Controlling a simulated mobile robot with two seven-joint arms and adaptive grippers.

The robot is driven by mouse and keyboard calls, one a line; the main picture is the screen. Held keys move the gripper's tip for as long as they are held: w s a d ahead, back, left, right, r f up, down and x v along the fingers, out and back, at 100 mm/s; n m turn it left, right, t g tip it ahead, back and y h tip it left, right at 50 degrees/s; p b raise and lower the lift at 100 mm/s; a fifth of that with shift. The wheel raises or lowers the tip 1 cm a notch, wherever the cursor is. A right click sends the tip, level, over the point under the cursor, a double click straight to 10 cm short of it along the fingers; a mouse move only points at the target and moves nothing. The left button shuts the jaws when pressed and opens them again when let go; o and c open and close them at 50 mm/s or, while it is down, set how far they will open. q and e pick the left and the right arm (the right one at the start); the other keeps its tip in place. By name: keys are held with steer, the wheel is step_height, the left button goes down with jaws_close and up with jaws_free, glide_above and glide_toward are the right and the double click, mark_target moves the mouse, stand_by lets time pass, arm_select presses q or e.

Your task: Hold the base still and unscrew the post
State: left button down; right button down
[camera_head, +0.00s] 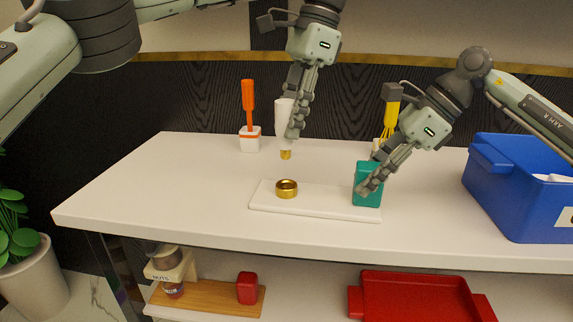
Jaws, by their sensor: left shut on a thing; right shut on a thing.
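The white post (283,109) with a gold tip (286,155) hangs upright above the counter. My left gripper (293,135) is shut on the post from its right side and partly covers it. The gold tip is clear of the gold ring (286,194) below it. The ring sits on the left part of the white base (322,207), a flat slab on the counter. A teal block (368,197) stands at the base's right end. My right gripper (369,187) is shut on this block, its fingers covering part of it.
A yellow-handled whisk (391,112) is behind my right gripper. A blue bin (515,205) fills the counter's right end. The counter's left side (150,200) is clear. A red tray (415,295) lies on the shelf below.

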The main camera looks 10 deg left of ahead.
steer(key=c, duration=1)
jaws_free()
steer(key=shift+f, duration=0.25)
steer(key=shift+o, duration=0.2)
steer(key=shift+r, duration=0.15)
steer(key=shift+v, duration=3.8)
steer(key=shift+d+r, duration=0.1)
steer(key=v, duration=1.1)
steer(key=shift+d+r, duration=0.25)
steer(key=shift+r, duration=0.1)
